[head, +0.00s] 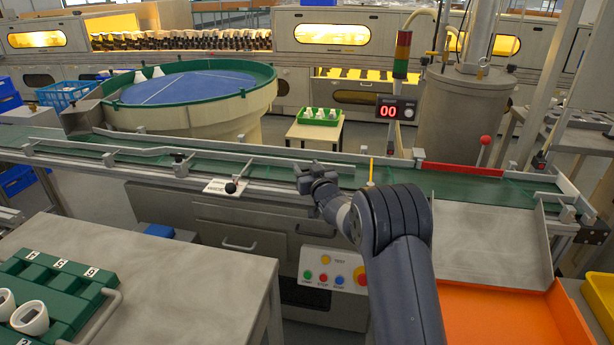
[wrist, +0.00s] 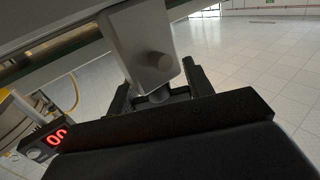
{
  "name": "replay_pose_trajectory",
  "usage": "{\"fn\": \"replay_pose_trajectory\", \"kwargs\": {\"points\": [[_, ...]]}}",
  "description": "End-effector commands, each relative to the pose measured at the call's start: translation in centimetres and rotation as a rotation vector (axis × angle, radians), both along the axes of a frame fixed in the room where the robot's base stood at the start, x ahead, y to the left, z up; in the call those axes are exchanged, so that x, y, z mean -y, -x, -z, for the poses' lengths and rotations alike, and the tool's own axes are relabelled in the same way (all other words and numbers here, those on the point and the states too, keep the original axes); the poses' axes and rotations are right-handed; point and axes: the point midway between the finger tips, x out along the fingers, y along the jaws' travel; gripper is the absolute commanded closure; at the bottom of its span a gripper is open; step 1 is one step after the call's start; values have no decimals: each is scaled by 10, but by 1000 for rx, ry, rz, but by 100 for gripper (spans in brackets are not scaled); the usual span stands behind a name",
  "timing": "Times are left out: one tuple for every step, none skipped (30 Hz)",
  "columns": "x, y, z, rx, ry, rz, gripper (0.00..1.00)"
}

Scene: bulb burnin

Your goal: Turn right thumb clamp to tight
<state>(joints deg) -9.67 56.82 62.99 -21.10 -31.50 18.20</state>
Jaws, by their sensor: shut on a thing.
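The right thumb clamp (wrist: 143,45) shows in the wrist view as a grey block under the rail, with a round stub on its face and a short round knob (wrist: 160,95) below. My gripper (wrist: 157,84) has its two dark fingers on either side of that knob and is shut on it. In the head view my gripper (head: 312,177) is at the front rail of the green conveyor (head: 270,171), and it hides the clamp there. Markings on the clamp are not visible, so I cannot tell how tight it is.
A black-knobbed lever on a white plate (head: 230,187) is left of my gripper. Another rail clamp (head: 180,165) is farther left. A yellow post (head: 371,172) stands to the right. The button panel (head: 333,269) is below. A counter (head: 396,109) reads 00.

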Motion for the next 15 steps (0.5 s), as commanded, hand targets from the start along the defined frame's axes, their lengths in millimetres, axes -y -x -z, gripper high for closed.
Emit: {"fn": "replay_pose_trajectory", "kwargs": {"points": [[-1,0,6,5,-2,16,74],[-1,0,6,3,-2,28,74],[0,0,6,3,-2,45,74],[0,0,6,3,-3,57,74],[0,0,6,2,-3,70,74],[0,0,6,3,-4,87,74],[0,0,5,2,-4,100,74],[0,0,5,1,-4,113,74],[1,0,4,1,-2,129,74],[1,0,4,1,-3,142,74],[1,0,4,0,-3,155,74],[2,0,4,-2,-2,171,74],[2,0,3,-2,-2,184,74],[2,0,2,-2,-1,196,74],[2,0,1,-3,-2,213,74]]}}
